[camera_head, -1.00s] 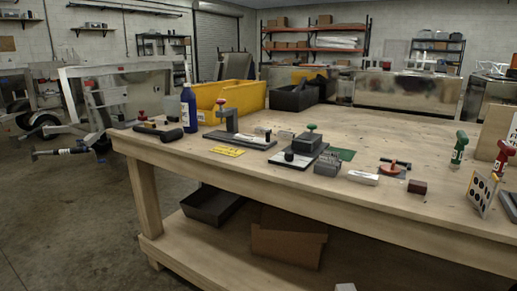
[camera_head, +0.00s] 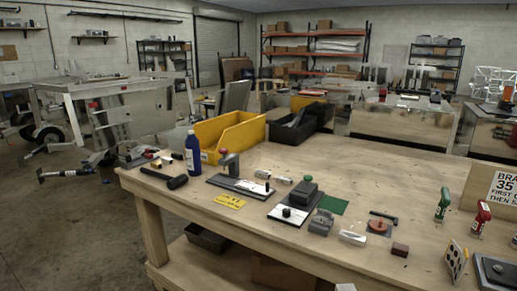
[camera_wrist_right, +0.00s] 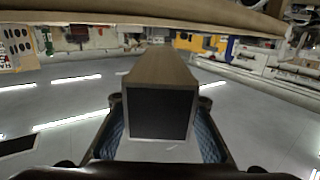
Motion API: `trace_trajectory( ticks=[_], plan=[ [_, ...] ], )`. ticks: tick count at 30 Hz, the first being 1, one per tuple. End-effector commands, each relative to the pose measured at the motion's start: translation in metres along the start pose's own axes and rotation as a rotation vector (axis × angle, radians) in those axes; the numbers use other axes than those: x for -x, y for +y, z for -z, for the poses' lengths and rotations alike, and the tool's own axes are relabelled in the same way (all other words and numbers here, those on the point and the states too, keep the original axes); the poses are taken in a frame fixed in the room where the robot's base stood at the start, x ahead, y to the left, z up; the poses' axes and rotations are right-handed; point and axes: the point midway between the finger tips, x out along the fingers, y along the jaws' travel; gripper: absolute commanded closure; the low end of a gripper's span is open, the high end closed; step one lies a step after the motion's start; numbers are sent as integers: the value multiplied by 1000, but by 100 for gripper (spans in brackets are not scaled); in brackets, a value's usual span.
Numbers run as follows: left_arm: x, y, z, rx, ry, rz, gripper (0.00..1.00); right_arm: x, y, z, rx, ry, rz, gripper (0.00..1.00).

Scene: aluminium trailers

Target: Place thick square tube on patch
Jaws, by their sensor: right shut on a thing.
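A thick square tube (camera_wrist_right: 160,112), brown on its side with a dark square end, fills the middle of the right wrist view. My right gripper (camera_wrist_right: 160,104) is shut on it, with a dark finger on each side. In the head view a flat green square (camera_head: 333,205) and a flat yellow piece (camera_head: 230,201) lie on the wooden bench; I cannot tell which is the patch. Neither the tube nor either gripper shows in the head view. My left gripper is out of view.
The wooden bench (camera_head: 370,165) holds a blue bottle (camera_head: 192,156), a yellow bin (camera_head: 233,136), a black bin (camera_head: 297,124) and several tools and blocks. Red and green bottles and a sign (camera_head: 504,186) stand at the right. The bench's back middle is clear.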

Motion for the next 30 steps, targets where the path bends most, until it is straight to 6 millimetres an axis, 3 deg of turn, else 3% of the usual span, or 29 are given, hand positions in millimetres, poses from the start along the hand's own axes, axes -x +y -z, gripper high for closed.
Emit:
trace_trajectory(
  ticks=[3,6,17,23,30],
  plan=[
    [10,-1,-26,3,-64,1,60,0,0,12,0,1,0,99],
    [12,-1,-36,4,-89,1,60,0,0,13,2,1,2,99],
    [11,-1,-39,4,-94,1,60,0,-3,12,3,2,16,99],
    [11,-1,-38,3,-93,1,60,0,-22,15,14,4,141,99],
    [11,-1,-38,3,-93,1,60,0,-57,20,27,4,371,99]
  ],
)
